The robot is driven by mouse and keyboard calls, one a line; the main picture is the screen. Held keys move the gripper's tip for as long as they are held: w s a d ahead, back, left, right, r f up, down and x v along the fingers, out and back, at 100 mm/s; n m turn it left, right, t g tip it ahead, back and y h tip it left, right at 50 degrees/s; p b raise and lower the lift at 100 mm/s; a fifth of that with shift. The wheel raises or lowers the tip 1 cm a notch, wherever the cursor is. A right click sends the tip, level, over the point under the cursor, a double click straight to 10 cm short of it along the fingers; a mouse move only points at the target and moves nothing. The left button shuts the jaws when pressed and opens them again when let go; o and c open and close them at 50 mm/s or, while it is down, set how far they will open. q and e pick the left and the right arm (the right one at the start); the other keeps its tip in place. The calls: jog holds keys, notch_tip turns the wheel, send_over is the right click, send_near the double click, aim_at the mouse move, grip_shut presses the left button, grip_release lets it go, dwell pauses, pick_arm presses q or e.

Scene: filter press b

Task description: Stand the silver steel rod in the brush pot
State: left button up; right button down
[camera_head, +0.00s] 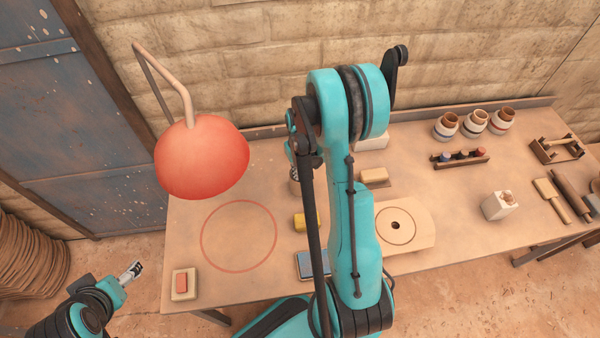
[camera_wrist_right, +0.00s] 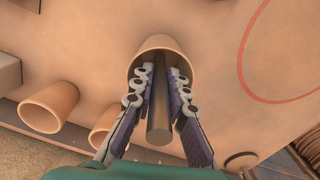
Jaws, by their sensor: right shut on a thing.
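The silver steel rod (camera_wrist_right: 158,112) shows dark grey in the right wrist view. My right gripper (camera_wrist_right: 158,78) is shut on it, one finger on each side. The rod's near end points toward the camera. Its far end lies within the outline of a tan pot's mouth (camera_wrist_right: 155,45), apparently the brush pot; I cannot tell how deep it reaches.
Two more tan pots (camera_wrist_right: 50,106) (camera_wrist_right: 104,125) stand near the held rod. A red lamp (camera_head: 203,158) hangs over the table's back left. A red ring (camera_head: 239,201) marks bare table. A yellow block (camera_head: 300,221) and a round-holed board (camera_head: 410,228) lie beside my arm.

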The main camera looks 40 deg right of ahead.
jog(key=shift+r, duration=0.1)
jog(key=c, duration=1.8)
grip_release()
jog(key=shift+r, duration=0.3)
notch_tip(320, 180, up, 12)
jog(key=p, duration=0.3)
jog(key=shift+f, duration=0.25)
